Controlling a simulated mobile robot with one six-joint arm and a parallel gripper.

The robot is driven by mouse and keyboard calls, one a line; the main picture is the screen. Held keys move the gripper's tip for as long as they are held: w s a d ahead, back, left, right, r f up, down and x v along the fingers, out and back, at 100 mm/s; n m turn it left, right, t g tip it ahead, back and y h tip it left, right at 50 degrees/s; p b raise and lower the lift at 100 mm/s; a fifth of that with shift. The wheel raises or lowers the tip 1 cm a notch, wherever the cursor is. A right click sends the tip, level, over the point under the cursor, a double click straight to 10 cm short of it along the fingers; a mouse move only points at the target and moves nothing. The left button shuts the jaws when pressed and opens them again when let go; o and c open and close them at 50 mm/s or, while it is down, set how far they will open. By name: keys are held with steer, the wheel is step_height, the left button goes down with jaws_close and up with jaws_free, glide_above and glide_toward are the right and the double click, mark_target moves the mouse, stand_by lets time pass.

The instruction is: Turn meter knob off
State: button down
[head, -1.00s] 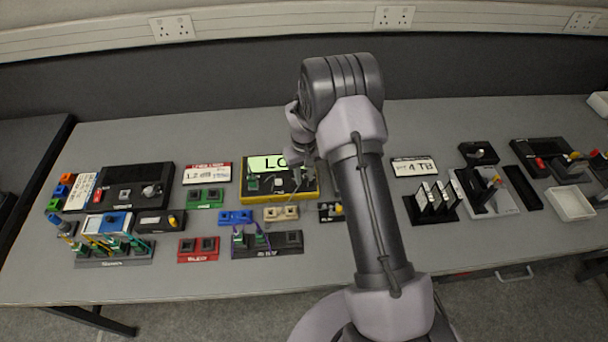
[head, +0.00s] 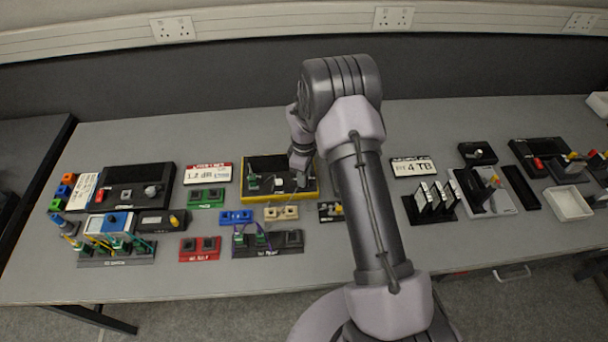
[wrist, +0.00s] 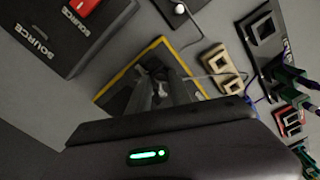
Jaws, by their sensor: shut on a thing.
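The meter (head: 262,168) is a black box with a yellow border near the middle of the bench. Its face is dark, with no lit display showing. My gripper (head: 299,181) is at the right part of the meter's face in the head view, pointing down. In the wrist view my gripper (wrist: 153,76) reaches down onto the meter (wrist: 122,76), its fingers closed on the knob. The knob itself is hidden between the fingers.
Small green (head: 206,198), blue (head: 236,217) and beige (head: 281,213) socket blocks sit close by. A labelled sign (head: 208,173) stands left of the meter. A black source box (head: 137,186) is further left. A card rack (head: 432,203) stands to the right.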

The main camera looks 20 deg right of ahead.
steer(key=shift+n, duration=0.4)
stand_by(0.3)
steer(key=c, duration=1.2)
jaws_free()
steer(key=shift+o, duration=0.2)
step_height(320, 180, up, 17)
steer(key=p, duration=0.4)
steer(key=shift+r, duration=0.2)
